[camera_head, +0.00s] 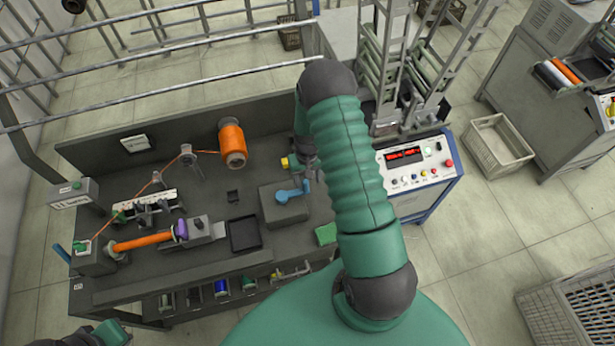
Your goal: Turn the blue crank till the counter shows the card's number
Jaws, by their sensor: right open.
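The blue crank (289,195) sits on a grey block (284,212) on the dark workbench. My right gripper (306,172) is open, pointing down just behind and above the crank; my forearm partly hides it, and I cannot tell whether it touches the crank. A red-lit counter display (404,156) is on the white control panel at the right; its digits are too small to read. A small white card (135,143) is on the bench's back panel at the left, also unreadable. Part of my left arm shows at the lower left edge, without its gripper fingers.
An orange thread spool (232,145) and an orange-wound bobbin (143,241) are on the left half of the bench. A black tray (244,234) lies left of the crank block, and a green pad (326,234) right of it. A crate (497,143) stands on the floor.

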